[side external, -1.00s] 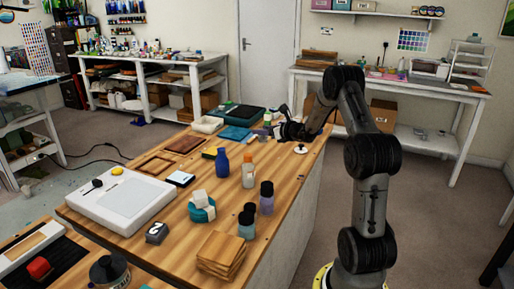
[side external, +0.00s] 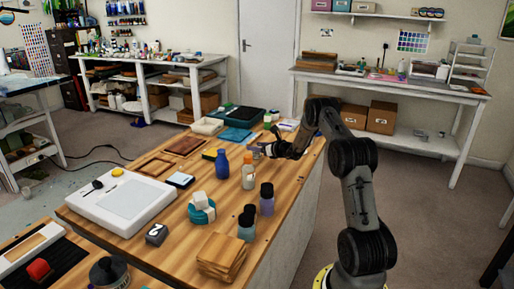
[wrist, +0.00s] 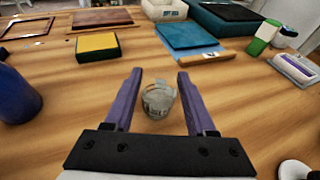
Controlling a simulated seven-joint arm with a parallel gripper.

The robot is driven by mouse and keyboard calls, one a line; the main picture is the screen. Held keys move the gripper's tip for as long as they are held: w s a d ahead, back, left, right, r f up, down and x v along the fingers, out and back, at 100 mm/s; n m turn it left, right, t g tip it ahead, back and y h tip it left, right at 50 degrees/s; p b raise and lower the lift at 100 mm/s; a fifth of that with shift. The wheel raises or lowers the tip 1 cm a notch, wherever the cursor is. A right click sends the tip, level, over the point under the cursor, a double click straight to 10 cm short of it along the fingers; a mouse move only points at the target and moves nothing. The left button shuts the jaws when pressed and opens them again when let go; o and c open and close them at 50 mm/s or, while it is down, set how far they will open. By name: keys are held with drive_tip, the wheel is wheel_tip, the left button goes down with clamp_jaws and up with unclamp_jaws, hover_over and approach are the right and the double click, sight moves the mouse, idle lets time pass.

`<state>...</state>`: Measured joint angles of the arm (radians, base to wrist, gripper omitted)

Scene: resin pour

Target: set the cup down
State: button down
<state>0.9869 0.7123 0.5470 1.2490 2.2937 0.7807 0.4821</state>
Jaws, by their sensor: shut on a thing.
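The cup (wrist: 158,99) is small, clear and greyish, and stands upright between my fingers in the wrist view. My gripper (wrist: 159,76) is shut on it, with one purple finger on each side. In the side view my gripper (side external: 259,150) is low over the wooden table (side external: 215,180), behind the orange-and-white bottle. The cup is too small there to make out clearly. I cannot tell whether its base touches the table.
A blue bottle (wrist: 17,95) stands to the left in the wrist view. Bare wood surrounds the cup.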

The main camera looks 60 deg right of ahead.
drive_tip(key=shift+f, duration=0.1)
drive_tip(key=shift+c, duration=1.1)
unclamp_jaws()
